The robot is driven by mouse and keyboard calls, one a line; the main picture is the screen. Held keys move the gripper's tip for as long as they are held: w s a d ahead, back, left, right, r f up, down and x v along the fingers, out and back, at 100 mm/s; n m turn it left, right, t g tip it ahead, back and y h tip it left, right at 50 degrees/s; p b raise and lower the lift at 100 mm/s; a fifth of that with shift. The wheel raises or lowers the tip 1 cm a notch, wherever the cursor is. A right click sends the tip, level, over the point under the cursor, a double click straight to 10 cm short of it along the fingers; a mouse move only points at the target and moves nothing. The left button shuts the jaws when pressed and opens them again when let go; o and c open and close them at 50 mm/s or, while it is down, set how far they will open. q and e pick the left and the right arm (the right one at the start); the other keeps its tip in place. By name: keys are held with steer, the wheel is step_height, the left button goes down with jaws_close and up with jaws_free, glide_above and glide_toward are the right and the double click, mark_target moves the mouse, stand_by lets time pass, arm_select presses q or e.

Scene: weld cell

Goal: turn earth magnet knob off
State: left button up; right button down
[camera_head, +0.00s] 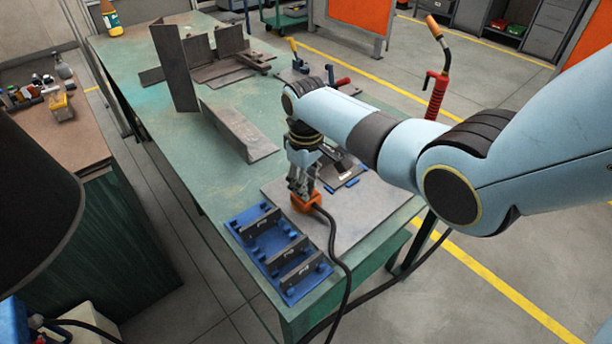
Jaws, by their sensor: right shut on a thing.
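The earth magnet (312,201) is a small orange block with a black cable, sitting on a flat grey steel plate near the front of the green table. My right gripper (300,187) points down onto it from above. Its fingers are shut at the top of the magnet, where the knob is. The knob itself is hidden by the fingers, so its turn position cannot be seen. My left gripper is not in view.
A blue fixture (268,238) with upright metal plates lies just left of the magnet. Angled steel pieces (240,130) stand farther back on the table (170,100). A red-handled welding torch (436,92) stands behind my right arm. The black cable (345,262) hangs over the front edge.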

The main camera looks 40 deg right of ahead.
steer(key=n+p, duration=0.2)
steer(key=n, duration=0.3)
steer(key=shift+r+n, duration=0.1)
steer(key=shift+n, duration=0.2)
steer(key=n+p, duration=0.1)
steer(key=n, duration=0.4)
steer(key=shift+n, duration=0.3)
steer(key=c, duration=1)
jaws_free()
step_height(320, 180, up, 12)
steer(key=shift+f, duration=0.1)
